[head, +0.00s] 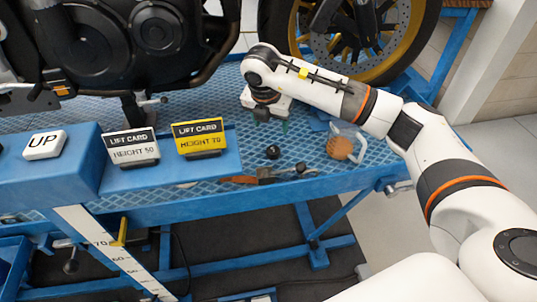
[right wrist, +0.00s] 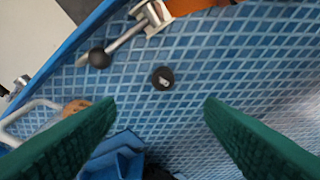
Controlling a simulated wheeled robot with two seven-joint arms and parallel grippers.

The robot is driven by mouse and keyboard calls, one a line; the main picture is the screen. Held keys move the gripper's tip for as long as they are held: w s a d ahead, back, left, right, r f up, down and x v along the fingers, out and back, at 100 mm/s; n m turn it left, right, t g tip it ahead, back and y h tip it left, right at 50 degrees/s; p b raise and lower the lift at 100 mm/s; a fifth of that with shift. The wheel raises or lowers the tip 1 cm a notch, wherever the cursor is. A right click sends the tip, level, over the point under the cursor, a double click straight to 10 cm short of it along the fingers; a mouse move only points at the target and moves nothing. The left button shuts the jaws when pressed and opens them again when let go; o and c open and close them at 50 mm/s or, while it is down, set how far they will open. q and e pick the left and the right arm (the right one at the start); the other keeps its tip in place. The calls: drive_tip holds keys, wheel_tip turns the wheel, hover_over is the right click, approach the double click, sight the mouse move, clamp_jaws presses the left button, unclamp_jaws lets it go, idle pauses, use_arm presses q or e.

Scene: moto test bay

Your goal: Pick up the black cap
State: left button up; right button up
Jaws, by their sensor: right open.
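The black cap (head: 273,152) is small and round and lies on the blue mesh-patterned lift table. In the right wrist view the cap (right wrist: 163,78) shows a small pale mark on top and sits ahead of the gap between the fingertips. My right gripper (head: 272,122) hangs over the table behind the cap, apart from it. Its green fingers (right wrist: 159,108) are spread wide with nothing between them. My left gripper is not in view.
A lever with a black ball knob (right wrist: 99,57) lies near the cap. An orange-brown round thing (head: 340,148) sits by a pale handle. A blue cloth (right wrist: 115,158) is near the fingers. Lift cards (head: 200,138) stand left; a motorcycle (head: 130,40) stands behind.

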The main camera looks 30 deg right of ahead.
sight(273, 150)
drive_tip(key=x, duration=1.3)
drive_tip(key=shift+a+f, duration=0.1)
drive_tip(key=shift+a, duration=0.2)
drive_tip(key=c, duration=1)
